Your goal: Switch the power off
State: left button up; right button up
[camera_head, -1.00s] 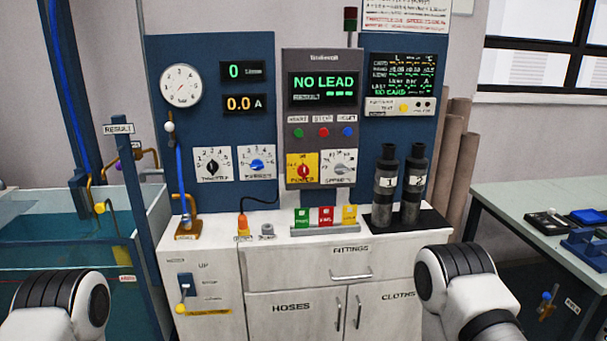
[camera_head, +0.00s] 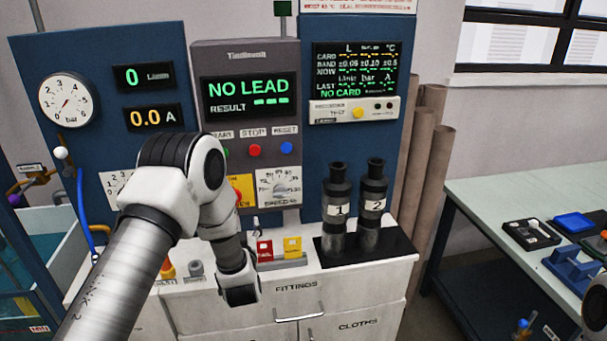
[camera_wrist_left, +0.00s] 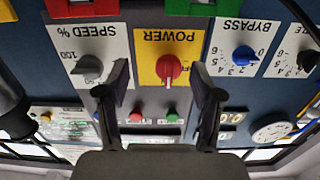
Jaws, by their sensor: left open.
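The red power knob (camera_wrist_left: 169,68) sits on a yellow plate (camera_wrist_left: 151,46) marked POWER, which is upside down in the left wrist view. A pale mark on the knob points down in that picture. My left gripper (camera_wrist_left: 161,80) is open, its two dark fingers either side of the knob in the picture; I cannot tell the depth gap, and no contact shows. In the head view my left arm hides much of the panel; the yellow plate (camera_head: 241,186) and the knob's red edge (camera_head: 238,197) show beside it. The left fingers are largely hidden there.
The speed dial (camera_wrist_left: 89,66) and blue bypass knob (camera_wrist_left: 244,55) flank the power plate. Start, stop and reset buttons (camera_head: 255,150) are above it. Red and yellow cards (camera_head: 292,246) and two dark cylinders (camera_head: 338,205) stand on the counter below. The display (camera_head: 249,95) reads NO LEAD.

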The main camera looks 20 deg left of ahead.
pick_arm(q)
jog(key=shift+n+y, duration=0.3)
jog(key=w+a+r+p, duration=0.1)
jog(key=w, duration=0.1)
jog(key=w+a+r, duration=0.1)
jog(key=a, duration=0.1)
jog(key=w+a+r+p, duration=0.1)
jog(key=w+r, duration=0.1)
jog(key=shift+w+a+p, duration=0.25)
jog(key=shift+w+p, duration=0.05)
jog(key=shift+w+a, duration=0.2)
jog(key=shift+s+a+r, duration=0.15)
jog(key=shift+s, duration=0.15)
jog(key=shift+w, duration=0.1)
jog(key=c, duration=1.1)
pick_arm(e)
jog(key=r, duration=0.2)
jog(key=s+r, duration=0.1)
jog(key=shift+a+r, duration=0.15)
jog(key=shift+r, duration=0.25)
